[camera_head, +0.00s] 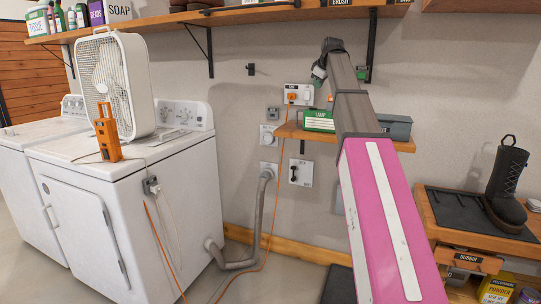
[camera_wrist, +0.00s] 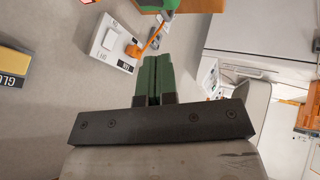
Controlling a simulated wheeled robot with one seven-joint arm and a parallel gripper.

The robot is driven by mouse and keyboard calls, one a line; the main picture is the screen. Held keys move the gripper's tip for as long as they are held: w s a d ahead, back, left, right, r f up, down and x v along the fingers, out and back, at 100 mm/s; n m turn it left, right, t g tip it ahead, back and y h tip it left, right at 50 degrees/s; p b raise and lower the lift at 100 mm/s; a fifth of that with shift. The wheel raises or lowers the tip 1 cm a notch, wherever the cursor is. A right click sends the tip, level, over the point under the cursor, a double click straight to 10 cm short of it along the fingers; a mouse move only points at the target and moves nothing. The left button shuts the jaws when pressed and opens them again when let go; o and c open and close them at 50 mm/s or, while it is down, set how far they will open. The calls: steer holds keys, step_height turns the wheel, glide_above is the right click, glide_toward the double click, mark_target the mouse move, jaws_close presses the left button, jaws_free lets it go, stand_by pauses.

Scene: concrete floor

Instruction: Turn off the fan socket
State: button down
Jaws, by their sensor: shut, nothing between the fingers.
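A white wall socket plate (camera_head: 305,92) with an orange plug in it is on the wall above the small shelf. A white box fan (camera_head: 106,82) stands on a washing machine. My gripper (camera_head: 318,73) is near the wall, above and right of the socket plate. In the wrist view its green fingers (camera_wrist: 156,62) are together and empty, apart from the plate. The switch's on or off position is unclear.
A small wooden shelf (camera_head: 398,145) below the socket holds a green box (camera_head: 319,121) and a grey box (camera_head: 396,126). An orange cord hangs from the plug. More switch plates (camera_head: 300,172) are below. A long shelf (camera_head: 235,16) runs overhead.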

steer(key=s+f+m+g, duration=0.15)
steer(key=s+f, duration=0.25)
steer(key=f, duration=0.8)
steer(key=s+f+m+g, duration=0.1)
steer(key=s+f+m, duration=0.15)
steer(key=f, duration=0.95)
steer(key=s+f+m+g, duration=0.1)
steer(key=s+f, duration=0.3)
steer(key=f, duration=0.8)
steer(key=s+a+f+m+g+h, duration=0.1)
steer(key=s+f+m, duration=0.5)
steer(key=s+f, duration=2)
steer(key=f+g+h, duration=0.1)
steer(key=g, duration=0.1)
steer(key=shift+s+a+f+g, duration=0.15)
steer(key=shift+s+f+g, duration=0.1)
steer(key=shift+f+g, duration=0.15)
